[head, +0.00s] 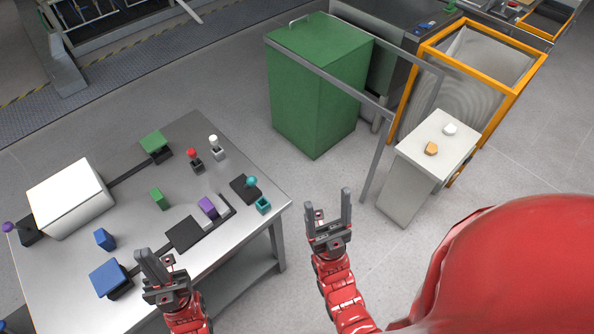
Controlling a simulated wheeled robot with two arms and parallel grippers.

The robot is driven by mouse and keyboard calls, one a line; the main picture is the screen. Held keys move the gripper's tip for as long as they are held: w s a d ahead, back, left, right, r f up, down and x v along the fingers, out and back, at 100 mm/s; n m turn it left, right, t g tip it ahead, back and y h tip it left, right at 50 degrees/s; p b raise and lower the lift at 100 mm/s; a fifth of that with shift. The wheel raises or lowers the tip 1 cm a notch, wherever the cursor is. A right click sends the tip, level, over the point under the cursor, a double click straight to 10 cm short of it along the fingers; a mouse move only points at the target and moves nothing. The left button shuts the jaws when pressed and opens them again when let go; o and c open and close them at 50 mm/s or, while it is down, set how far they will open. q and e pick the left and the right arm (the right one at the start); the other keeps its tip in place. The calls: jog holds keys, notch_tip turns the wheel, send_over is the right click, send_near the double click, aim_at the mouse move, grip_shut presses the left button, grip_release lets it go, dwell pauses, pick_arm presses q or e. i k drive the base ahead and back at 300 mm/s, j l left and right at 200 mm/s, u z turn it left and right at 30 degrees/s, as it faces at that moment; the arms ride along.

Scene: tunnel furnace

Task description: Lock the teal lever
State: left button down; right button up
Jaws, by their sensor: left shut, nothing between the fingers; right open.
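The teal lever (251,182) has a round teal knob and sits on a dark base at the right end of the grey table. A small teal bracket-like block (263,206) stands just in front of it, near the table's right corner, apart from the knob. My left gripper (147,256) is shut and empty over the table's front part, well to the left of the lever. My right gripper (328,206) is open and empty, off the table's right edge, with its fingers pointing up in the picture. Neither gripper touches the lever.
A green cabinet (310,90) and a white pedestal (410,185) stand beyond. Floor lies between table and pedestal.

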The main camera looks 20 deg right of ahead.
aim_at(251, 181)
jog(key=z, duration=0.15)
jog(key=k+l+z, duration=0.1)
jog(key=l+z, duration=0.25)
jog(key=k+l+z, duration=0.1)
jog(key=l+z, duration=0.25)
